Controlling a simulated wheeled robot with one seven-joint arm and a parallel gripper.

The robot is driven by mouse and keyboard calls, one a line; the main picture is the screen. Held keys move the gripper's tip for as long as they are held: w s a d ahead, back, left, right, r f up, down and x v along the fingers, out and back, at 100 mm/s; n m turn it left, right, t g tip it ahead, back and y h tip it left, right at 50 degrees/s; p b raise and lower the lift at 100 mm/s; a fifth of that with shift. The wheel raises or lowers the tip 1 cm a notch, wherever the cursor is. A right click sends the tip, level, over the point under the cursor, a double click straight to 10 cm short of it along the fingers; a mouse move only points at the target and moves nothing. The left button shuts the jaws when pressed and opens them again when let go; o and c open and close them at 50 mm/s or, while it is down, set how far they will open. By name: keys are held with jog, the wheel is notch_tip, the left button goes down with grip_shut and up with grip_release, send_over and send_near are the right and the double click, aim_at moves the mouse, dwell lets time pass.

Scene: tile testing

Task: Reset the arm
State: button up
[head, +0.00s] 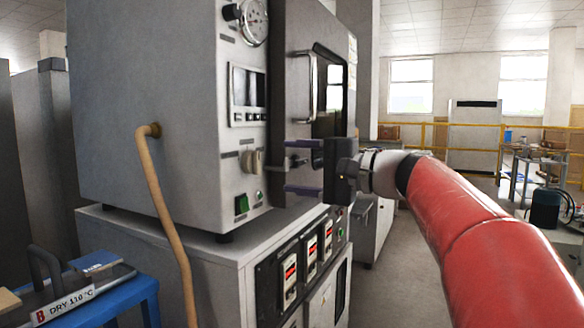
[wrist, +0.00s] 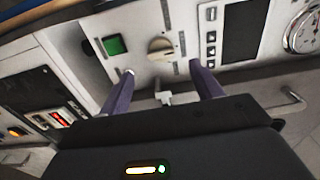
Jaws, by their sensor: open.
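My gripper (head: 290,168) reaches in from the right on my red arm, in front of the grey oven (head: 168,90). The beige knob (wrist: 161,48) and the green switch (wrist: 114,45) lie beyond the fingertips.
The oven door (head: 290,75) with its bar handle (head: 306,85) is close above my gripper. Below is a cabinet with red displays (head: 311,247). A blue stand (head: 115,298) holds a "DRY 110 °C" sign (head: 65,303) at lower left. The floor (head: 392,270) is clear.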

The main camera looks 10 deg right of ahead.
jog(key=s+a+f+n+g+h+p, duration=0.1)
jog(key=s+a+f+g+h+p, duration=0.15)
jog(key=s+f, duration=0.3)
jog(key=s+a+f+n+g+h+p, duration=0.1)
jog(key=s+f+h+p, duration=0.1)
jog(key=s+f+h, duration=0.3)
jog(key=s+d+f+n+h+p, duration=0.1)
jog(key=s+d+f+n+h, duration=0.1)
jog(key=s+f, duration=0.5)
jog(key=s+d+f+n+g+h+p, duration=0.1)
jog(key=s+d+f+n+h+p, duration=0.1)
jog(key=s+d+f+h, duration=0.3)
jog(key=s+d+f+n, duration=0.1)
jog(key=s+f, duration=0.2)
jog(key=f, duration=0.1)
jog(key=shift+s+f+p, duration=0.25)
jog(key=shift+p, duration=0.05)
jog(key=shift+g, duration=0.25)
jog(key=shift+c, duration=0.3)
